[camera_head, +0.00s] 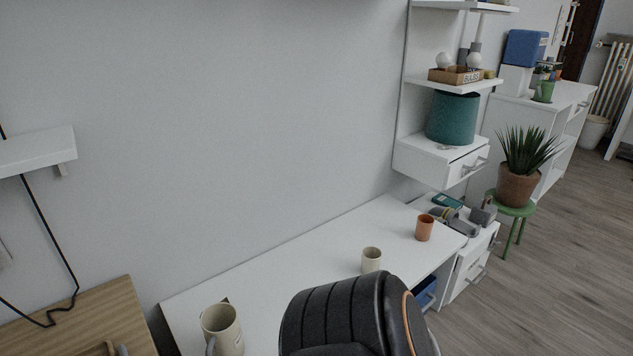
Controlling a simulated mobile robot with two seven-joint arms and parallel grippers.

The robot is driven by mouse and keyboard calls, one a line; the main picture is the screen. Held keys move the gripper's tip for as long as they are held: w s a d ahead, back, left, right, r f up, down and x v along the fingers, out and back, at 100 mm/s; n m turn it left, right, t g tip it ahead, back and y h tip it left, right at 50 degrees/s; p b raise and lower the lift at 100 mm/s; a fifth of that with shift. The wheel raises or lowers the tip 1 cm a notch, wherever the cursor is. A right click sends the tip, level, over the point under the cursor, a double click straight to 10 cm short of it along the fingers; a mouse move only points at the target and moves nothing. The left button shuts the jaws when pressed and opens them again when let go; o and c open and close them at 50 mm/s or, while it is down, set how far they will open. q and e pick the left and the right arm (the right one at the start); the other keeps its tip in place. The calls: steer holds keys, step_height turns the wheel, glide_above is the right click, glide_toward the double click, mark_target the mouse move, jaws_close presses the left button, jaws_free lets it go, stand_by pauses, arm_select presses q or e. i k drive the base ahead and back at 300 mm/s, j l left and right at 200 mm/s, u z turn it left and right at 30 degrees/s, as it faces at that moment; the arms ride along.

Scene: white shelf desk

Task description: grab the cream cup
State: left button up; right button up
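A small cream cup (371,260) stands upright on the white desk (290,278), just behind the dark chair back. A larger cream mug or jug (222,329) with a grey handle stands nearer, at the desk's left end; its bottom is close to the picture's lower edge. A terracotta-coloured cup (424,228) stands farther right on the desk. Neither of my grippers is in view.
A black chair (345,312) blocks part of the desk's front. A wooden table (85,315) is at lower left. A shelf unit with a drawer (445,160) hangs above the desk's right end. A potted plant (518,185) stands on a green stool.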

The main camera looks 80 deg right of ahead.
mark_target(371, 256)
steer(key=k+l+z, duration=0.1)
steer(key=z, duration=2.8)
steer(key=i+l, duration=0.45)
steer(key=i+l+u, duration=0.45)
steer(key=i+l, duration=0.2)
steer(key=u, duration=1.2)
